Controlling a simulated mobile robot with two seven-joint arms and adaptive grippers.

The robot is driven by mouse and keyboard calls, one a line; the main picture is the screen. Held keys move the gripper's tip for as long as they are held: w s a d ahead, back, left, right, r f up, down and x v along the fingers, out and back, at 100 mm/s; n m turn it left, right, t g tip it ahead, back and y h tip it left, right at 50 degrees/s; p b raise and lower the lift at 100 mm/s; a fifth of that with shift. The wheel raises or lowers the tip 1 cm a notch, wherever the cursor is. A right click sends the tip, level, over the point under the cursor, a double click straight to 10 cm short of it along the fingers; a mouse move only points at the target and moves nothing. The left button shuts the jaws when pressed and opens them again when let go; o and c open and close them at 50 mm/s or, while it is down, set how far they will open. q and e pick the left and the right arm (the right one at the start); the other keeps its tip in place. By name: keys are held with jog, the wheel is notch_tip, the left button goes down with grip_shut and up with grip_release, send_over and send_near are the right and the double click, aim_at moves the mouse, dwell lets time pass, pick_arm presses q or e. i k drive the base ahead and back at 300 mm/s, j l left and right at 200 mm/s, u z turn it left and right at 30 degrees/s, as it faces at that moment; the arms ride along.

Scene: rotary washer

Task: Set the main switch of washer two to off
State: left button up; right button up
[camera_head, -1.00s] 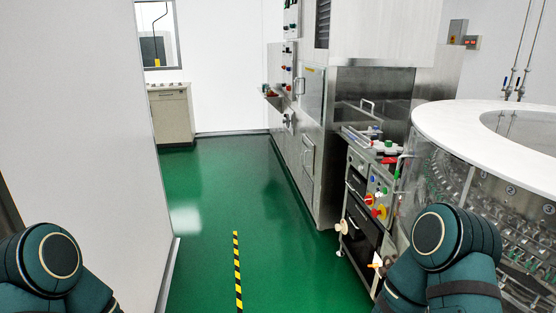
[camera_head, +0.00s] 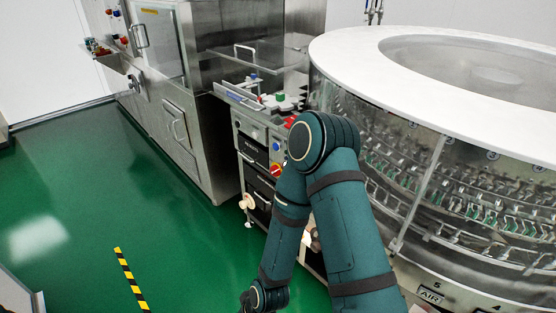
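A red-and-yellow rotary switch (camera_head: 276,169) sits on the front panel of a steel control cart (camera_head: 252,128), left of the picture's middle. I cannot read a washer number on it, and its setting is too small to tell. My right arm's elbow is just right of the panel and hides part of it. The forearm hangs down and forward to the lower edge. Neither of my grippers shows in this view.
A large round machine (camera_head: 440,165) with a white top and clear walls fills the right side. A steel cabinet (camera_head: 165,90) stands behind the cart at left. Green floor (camera_head: 80,210) is open at left, with a yellow-black strip (camera_head: 130,278).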

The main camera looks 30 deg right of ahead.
aim_at(276, 171)
jog(key=i+j+z, duration=0.15)
jog(key=i+z, duration=0.3)
jog(key=i+j+z, duration=0.25)
jog(key=z, duration=0.25)
jog(key=i+j+z, duration=0.6)
jog(key=j+z, duration=0.35)
jog(key=i+j+z, duration=0.15)
jog(key=j+z, duration=0.2)
jog(key=j, duration=0.3)
jog(key=j+z, duration=0.35)
jog(key=j, duration=0.3)
jog(key=i, duration=0.05)
